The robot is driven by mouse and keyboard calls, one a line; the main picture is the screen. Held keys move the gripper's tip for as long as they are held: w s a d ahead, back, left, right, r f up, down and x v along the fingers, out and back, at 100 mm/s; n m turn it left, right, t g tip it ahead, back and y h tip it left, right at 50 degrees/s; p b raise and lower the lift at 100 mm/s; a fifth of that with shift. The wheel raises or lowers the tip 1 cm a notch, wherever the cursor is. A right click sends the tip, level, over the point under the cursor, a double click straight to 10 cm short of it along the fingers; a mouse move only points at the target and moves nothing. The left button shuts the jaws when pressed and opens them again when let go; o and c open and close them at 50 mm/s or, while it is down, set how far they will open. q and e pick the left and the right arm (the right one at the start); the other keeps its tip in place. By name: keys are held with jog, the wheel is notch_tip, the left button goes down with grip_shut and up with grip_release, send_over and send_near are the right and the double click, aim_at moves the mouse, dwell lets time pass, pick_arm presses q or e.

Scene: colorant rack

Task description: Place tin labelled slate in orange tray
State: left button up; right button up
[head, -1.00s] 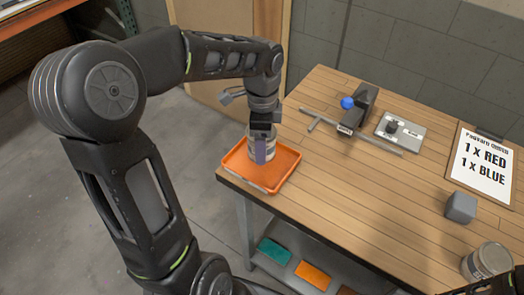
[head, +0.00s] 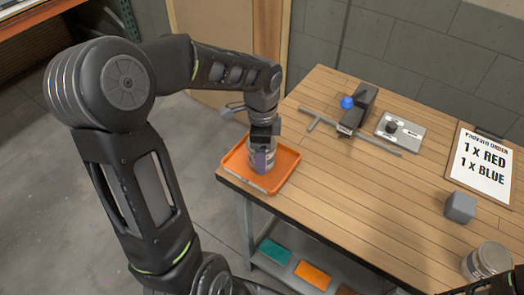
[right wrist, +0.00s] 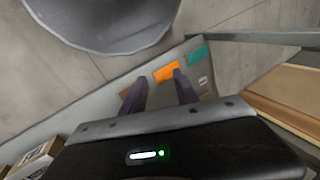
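The orange tray (head: 286,170) lies on the near left corner of the wooden table. A grey tin (head: 262,160) with a purplish strip on its front is upright in the tray area; its label cannot be read. My left gripper (head: 263,143) comes down over the tin from above and appears closed around it, its fingers partly covering it. The tin's base looks at or very near the tray floor; contact is unclear. My right gripper (right wrist: 158,77) shows in the right wrist view with its two fingers apart and nothing between them.
Another grey tin (head: 488,262) stands at the table's right, near a grey cube (head: 460,207) and an order board (head: 482,167). A dark tool with a blue ball (head: 347,103) and a metal plate (head: 400,132) sit at the back. The table's middle is clear.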

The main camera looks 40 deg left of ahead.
pick_arm(q)
jog(key=o, duration=1.6)
jog(key=shift+o, duration=0.2)
notch_tip(320, 180, up, 12)
jog(key=shift+r, duration=0.15)
